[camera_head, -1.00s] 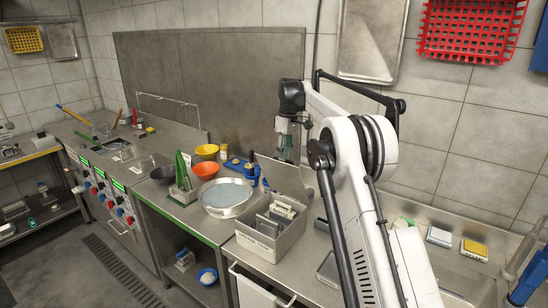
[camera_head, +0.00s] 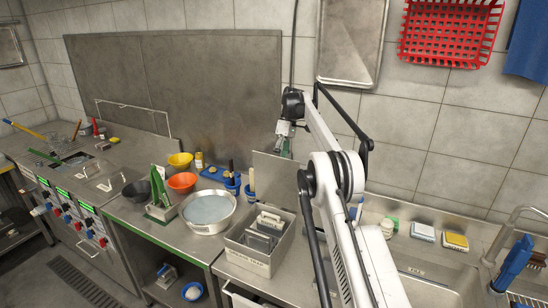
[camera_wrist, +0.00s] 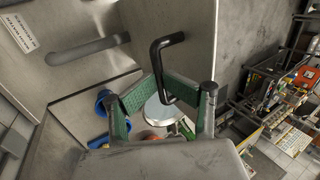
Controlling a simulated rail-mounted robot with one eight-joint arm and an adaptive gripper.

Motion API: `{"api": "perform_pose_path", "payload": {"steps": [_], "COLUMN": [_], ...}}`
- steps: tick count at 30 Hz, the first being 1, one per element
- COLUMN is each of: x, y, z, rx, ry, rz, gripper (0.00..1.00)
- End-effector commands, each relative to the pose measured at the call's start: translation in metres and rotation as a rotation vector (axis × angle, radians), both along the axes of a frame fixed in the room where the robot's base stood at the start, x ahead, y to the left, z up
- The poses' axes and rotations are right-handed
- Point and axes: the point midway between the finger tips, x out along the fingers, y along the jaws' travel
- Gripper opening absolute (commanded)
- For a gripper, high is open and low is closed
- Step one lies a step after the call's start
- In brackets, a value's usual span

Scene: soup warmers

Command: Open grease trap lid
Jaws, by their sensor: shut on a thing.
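The grease trap (camera_head: 234,247) is a grey open-topped box with a label on its front, on the steel counter. Its flat grey lid (camera_head: 270,172) stands raised along the back of the box, and grey parts with handles show inside. My gripper (camera_head: 284,150) is at the lid's upper edge, partly hidden by my arm. In the wrist view a black bent handle (camera_wrist: 158,65) sticks out from a grey panel (camera_wrist: 190,25) and passes between the green fingers of my gripper (camera_wrist: 163,92), which are shut on it.
A blue container with utensils (camera_head: 233,183) is close to the lid. The sink (camera_head: 440,285) lies to the right.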

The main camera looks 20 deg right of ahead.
Motion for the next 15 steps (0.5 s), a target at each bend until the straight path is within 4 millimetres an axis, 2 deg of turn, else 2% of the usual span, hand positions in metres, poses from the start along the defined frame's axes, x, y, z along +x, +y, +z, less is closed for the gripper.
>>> {"api": "perform_pose_path", "payload": {"steps": [1, 3, 15], "x": [-0.0009, -0.0014, -0.0026], "y": [-0.0071, -0.0091, -0.0115], "z": [-0.0057, -0.0064, -0.0066], "rx": [-0.002, 0.002, 0.010], "ry": [0.005, 0.009, 0.016], "rz": [-0.004, -0.004, -0.003], "gripper": [0.00, 0.00, 0.00]}}
